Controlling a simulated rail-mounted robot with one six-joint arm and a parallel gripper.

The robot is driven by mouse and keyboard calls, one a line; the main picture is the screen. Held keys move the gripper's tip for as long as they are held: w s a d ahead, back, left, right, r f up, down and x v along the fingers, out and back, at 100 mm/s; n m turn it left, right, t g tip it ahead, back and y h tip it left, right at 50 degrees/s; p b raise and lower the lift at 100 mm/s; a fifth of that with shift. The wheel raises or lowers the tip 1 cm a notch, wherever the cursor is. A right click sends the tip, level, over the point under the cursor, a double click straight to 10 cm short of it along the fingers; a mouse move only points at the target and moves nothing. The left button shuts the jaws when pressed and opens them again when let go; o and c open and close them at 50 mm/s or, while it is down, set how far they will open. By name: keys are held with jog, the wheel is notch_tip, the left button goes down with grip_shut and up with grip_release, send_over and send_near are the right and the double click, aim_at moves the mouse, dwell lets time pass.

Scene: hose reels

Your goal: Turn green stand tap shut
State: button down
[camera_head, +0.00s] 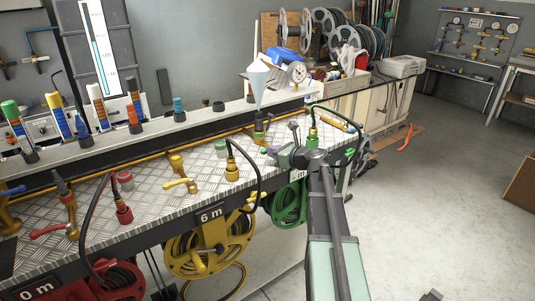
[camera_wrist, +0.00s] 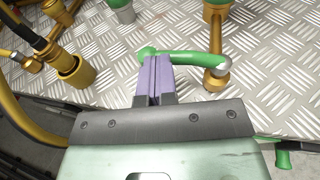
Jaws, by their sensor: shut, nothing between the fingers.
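The green stand tap's lever (camera_wrist: 190,57) lies across the wrist view, its rounded tip to the left and its other end at the brass tap body (camera_wrist: 217,76) on the right. My gripper (camera_wrist: 157,62) has its purple fingers together with nothing between them. They overlap the lever near its tip, and I cannot tell whether they touch it. In the head view my gripper (camera_head: 270,154) is low over the tread-plate bench beside the green tap's brass stand (camera_head: 260,127). My wrist hides part of the tap there.
A brass hose fitting (camera_wrist: 72,68) stands left of my fingers. The yellow lever (camera_head: 180,184) and red lever (camera_head: 48,231) are farther left along the bench. A green hose reel (camera_head: 290,205) hangs below the bench edge. A pale funnel (camera_head: 258,82) stands behind the tap.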

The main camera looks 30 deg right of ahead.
jog(key=shift+w+a, duration=0.1)
jog(key=shift+w, duration=0.15)
dwell(0.4)
jog(key=s+a+p+v, duration=0.1)
jog(key=a+p+v, duration=0.1)
jog(key=v, duration=1.1)
jog(key=shift+s+a+p, duration=0.35)
jog(key=shift+s+a, duration=0.05)
jog(key=shift+r, duration=0.1)
